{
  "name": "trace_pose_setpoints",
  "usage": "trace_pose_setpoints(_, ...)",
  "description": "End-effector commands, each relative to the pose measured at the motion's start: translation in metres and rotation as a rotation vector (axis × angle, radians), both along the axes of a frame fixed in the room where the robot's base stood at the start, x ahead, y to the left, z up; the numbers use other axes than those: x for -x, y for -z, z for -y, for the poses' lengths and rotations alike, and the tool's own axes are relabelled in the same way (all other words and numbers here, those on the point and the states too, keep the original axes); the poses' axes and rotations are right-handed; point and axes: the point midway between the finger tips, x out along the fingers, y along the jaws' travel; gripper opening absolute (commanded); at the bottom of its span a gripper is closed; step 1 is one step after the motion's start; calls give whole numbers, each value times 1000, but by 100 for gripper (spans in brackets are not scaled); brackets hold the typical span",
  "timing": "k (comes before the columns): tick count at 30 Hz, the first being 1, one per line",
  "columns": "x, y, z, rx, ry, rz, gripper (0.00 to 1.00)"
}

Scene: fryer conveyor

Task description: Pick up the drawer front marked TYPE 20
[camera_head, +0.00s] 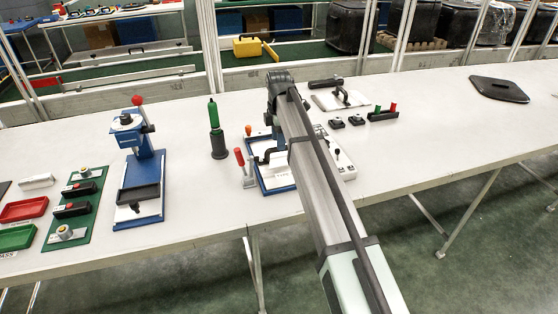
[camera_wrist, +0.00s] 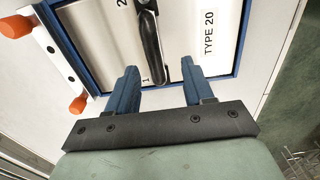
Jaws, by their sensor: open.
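The drawer front marked TYPE 20 (camera_wrist: 190,38) is a pale flat panel with a black bar handle (camera_wrist: 149,38) and the numbers 1 and 2 beside the handle. It lies inside a blue frame (camera_wrist: 243,40). In the head view the white panel (camera_head: 284,182) is partly hidden behind my arm. My gripper (camera_wrist: 158,70) is open, with two blue fingers. In the wrist view the near end of the handle shows between the fingertips, with space on both sides. I cannot tell the height of the fingers over the panel. In the head view my arm hides the gripper.
A red-handled clamp (camera_head: 240,158) stands just left of the frame. Orange knobs (camera_wrist: 16,26) sit along its side. A green-topped post (camera_head: 215,130) and a blue press (camera_head: 140,165) stand further left. The right part of the white table (camera_head: 450,130) is mostly clear.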

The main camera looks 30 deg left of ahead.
Motion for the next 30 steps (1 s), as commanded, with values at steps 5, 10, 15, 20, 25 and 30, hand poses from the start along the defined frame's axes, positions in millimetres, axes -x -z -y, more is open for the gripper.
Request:
trace_pose_setpoints(5,-2,10,-1,1,0,-1,52)
trace_pose_setpoints(10,-8,29,-3,1,0,-1,52)
trace_pose_setpoints(15,-7,49,-2,0,-1,0,52)
trace_pose_setpoints(20,-8,53,-3,-1,-2,1,52)
trace_pose_setpoints(25,-8,52,-3,-1,-2,1,46)
trace_pose_setpoints(30,-8,52,-3,-1,-2,1,30)
